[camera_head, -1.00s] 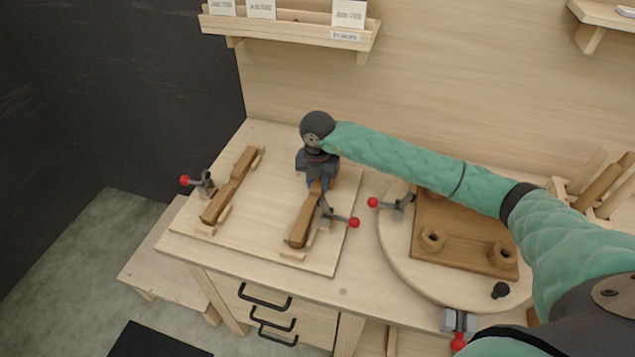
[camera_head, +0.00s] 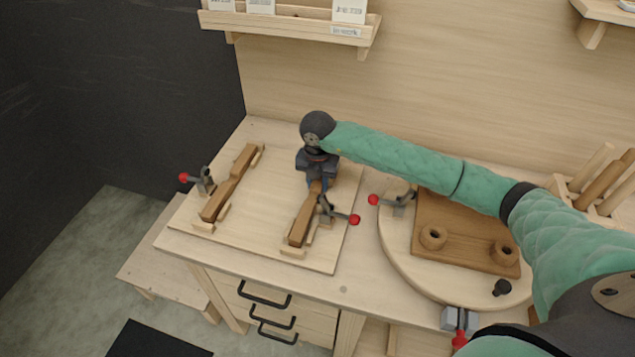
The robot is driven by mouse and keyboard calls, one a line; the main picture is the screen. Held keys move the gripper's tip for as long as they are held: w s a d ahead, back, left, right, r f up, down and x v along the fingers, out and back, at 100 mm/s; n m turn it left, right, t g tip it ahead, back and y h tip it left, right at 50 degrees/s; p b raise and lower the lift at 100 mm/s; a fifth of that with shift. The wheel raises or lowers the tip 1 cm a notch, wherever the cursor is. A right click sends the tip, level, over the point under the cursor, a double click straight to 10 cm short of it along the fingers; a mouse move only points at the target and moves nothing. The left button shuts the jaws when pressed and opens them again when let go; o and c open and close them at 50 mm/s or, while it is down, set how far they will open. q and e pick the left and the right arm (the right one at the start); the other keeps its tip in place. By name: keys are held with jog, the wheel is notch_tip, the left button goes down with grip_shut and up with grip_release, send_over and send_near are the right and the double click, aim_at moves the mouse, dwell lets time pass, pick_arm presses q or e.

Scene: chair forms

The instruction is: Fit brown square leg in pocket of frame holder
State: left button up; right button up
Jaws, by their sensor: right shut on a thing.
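The frame holder is a pale wooden board (camera_head: 265,219) lying on the bench, with small blocks and clamps. One brown square leg (camera_head: 229,186) lies along its left side between blocks. A second brown square leg (camera_head: 302,221) lies on its right side, its near end at a small block (camera_head: 294,252). My right gripper (camera_head: 317,183) points down and is shut on the far part of this second leg. The gripper and wrist hide the leg's far end, so its fit there cannot be seen. My left gripper is not in view.
A red-tipped clamp (camera_head: 336,213) stands right beside the held leg; another clamp (camera_head: 202,183) is at the left leg. A round board (camera_head: 398,263) carries a brown seat panel (camera_head: 465,243) to the right. Spare legs (camera_head: 602,187) stand in a rack at far right.

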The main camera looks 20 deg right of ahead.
jog(key=shift+f, duration=0.25)
jog(key=o, duration=1.2)
jog(key=shift+c, duration=0.2)
